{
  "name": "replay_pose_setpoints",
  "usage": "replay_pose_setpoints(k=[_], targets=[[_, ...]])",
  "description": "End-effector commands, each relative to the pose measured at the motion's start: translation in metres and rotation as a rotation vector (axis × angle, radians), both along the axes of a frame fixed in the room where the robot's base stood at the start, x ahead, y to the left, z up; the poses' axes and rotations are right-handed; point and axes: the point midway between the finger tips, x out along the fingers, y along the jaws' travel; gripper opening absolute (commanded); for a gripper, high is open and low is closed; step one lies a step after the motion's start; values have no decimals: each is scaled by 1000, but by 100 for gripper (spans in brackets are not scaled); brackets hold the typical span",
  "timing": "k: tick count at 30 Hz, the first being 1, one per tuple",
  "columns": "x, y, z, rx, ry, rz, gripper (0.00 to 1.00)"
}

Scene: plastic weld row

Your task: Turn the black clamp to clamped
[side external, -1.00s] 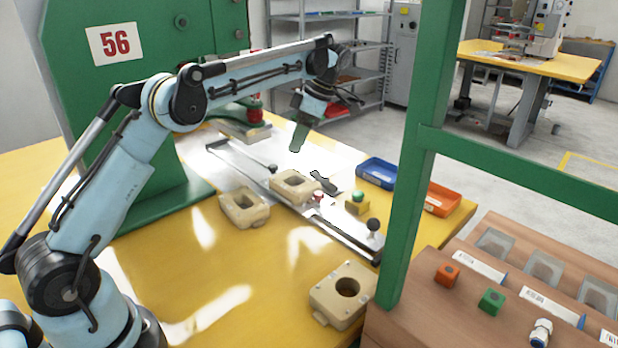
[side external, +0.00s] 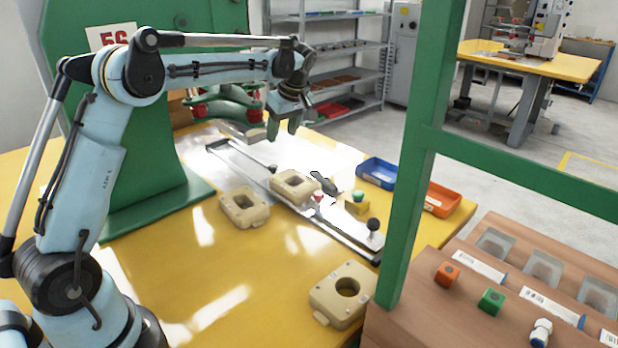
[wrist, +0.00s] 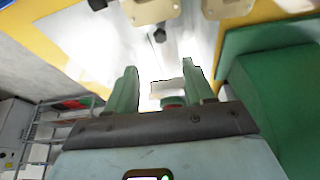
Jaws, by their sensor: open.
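The black clamp (side external: 322,183) sits on the rail beside a beige block (side external: 296,187) in the side view. Its dark handle looks low and slanted, and a red tip shows near the block. I cannot tell surely whether it is clamped. My gripper (side external: 284,127) has green fingers and hangs above the far part of the rail, up and left of the clamp and apart from it. In the wrist view my gripper (wrist: 162,88) is open, with nothing held between its fingers. A dark piece at that view's top edge may be part of the clamp.
A second beige block (side external: 244,207) and a third (side external: 342,294) lie on the yellow table. Black knobs (side external: 373,224) stand along the rail (side external: 335,232). Blue (side external: 377,172) and orange (side external: 441,200) trays lie to the right. A green post (side external: 412,170) rises in front. The green press stands behind my arm.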

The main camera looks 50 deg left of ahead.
Motion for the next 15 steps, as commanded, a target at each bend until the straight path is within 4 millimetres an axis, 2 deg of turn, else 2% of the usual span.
replay_pose_setpoints(k=[5,15], targets=[[0,10,-23,0,0,4,53],[2,34,-81,0,-1,5,53]])
